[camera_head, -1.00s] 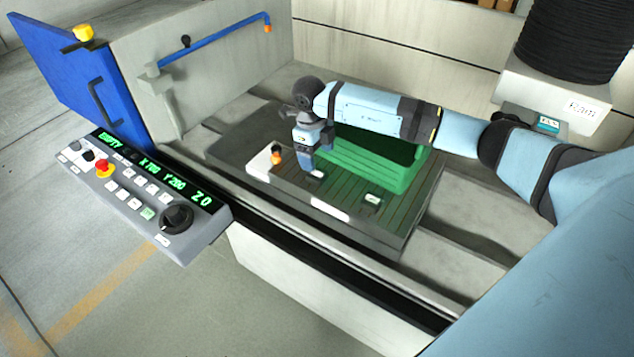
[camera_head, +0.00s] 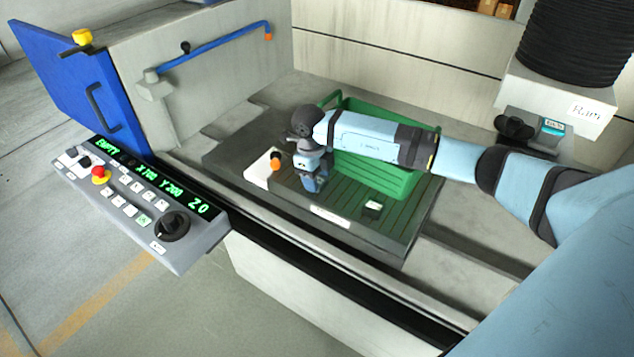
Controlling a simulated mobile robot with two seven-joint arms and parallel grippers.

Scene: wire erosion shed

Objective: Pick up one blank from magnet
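The magnet is a dark, striped plate (camera_head: 340,200) on the machine bed, with a pale label along its front edge. A small dark block with a light top (camera_head: 372,208), perhaps a blank, lies on its right part, apart from my gripper. My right gripper (camera_head: 313,187) points down over the middle of the magnet. Its fingertips are close to the surface, but I cannot tell whether they touch it. Any blank between or under the fingers is hidden, and the finger gap is too small to read. My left gripper is not in view.
A green crate (camera_head: 392,180) stands right behind my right wrist and forearm. A control panel (camera_head: 140,200) and an open blue door (camera_head: 75,80) are at left. The ram (camera_head: 555,95) hangs at upper right.

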